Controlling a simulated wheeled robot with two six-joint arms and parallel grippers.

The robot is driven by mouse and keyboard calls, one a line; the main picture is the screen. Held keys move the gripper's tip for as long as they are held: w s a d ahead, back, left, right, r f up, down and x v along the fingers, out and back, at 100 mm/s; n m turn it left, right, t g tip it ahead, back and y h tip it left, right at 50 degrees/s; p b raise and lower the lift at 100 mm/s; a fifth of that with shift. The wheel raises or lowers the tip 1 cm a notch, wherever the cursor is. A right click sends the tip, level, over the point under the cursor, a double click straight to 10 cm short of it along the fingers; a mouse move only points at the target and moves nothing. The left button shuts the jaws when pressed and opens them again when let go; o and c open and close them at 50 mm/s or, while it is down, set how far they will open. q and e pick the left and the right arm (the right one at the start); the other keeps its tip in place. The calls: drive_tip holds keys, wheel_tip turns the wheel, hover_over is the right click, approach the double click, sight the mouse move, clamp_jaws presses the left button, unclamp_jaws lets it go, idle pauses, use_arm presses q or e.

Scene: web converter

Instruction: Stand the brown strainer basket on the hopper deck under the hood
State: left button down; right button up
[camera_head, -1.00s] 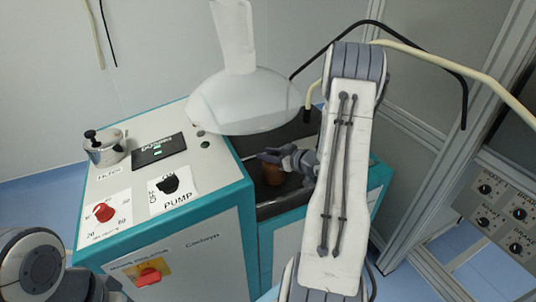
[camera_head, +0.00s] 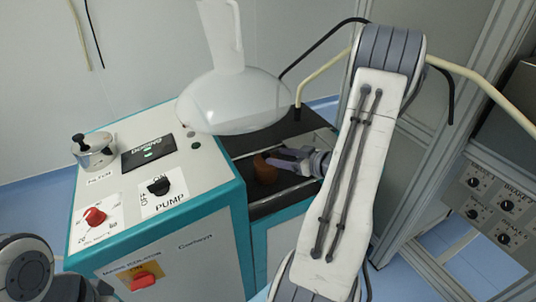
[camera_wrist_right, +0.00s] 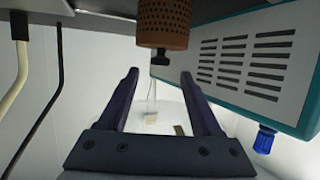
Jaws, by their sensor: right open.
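The brown strainer basket (camera_head: 264,170) stands on the dark hopper deck (camera_head: 290,133), below the clear hood (camera_head: 232,100). In the right wrist view the perforated basket (camera_wrist_right: 164,18) with its dark knob (camera_wrist_right: 162,58) appears inverted, cut off by the top edge. My right gripper (camera_head: 284,160) is beside the basket, to its right, in the head view. Its two fingers (camera_wrist_right: 160,78) are spread in the wrist view, with nothing held between them. My left gripper is out of view; only a part of my left arm shows at lower left.
The teal and white control cabinet (camera_head: 215,195) with knobs and a display stands left of the deck. A hose (camera_head: 325,75) runs behind my right arm. A metal frame (camera_head: 455,90) and a dial panel (camera_head: 490,205) are at right.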

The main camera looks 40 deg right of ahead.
drive_tip(key=v, duration=0.2)
drive_tip(key=shift+s+r, duration=0.1)
drive_tip(key=shift+s, duration=0.2)
drive_tip(key=shift+s, duration=0.1)
idle(0.3)
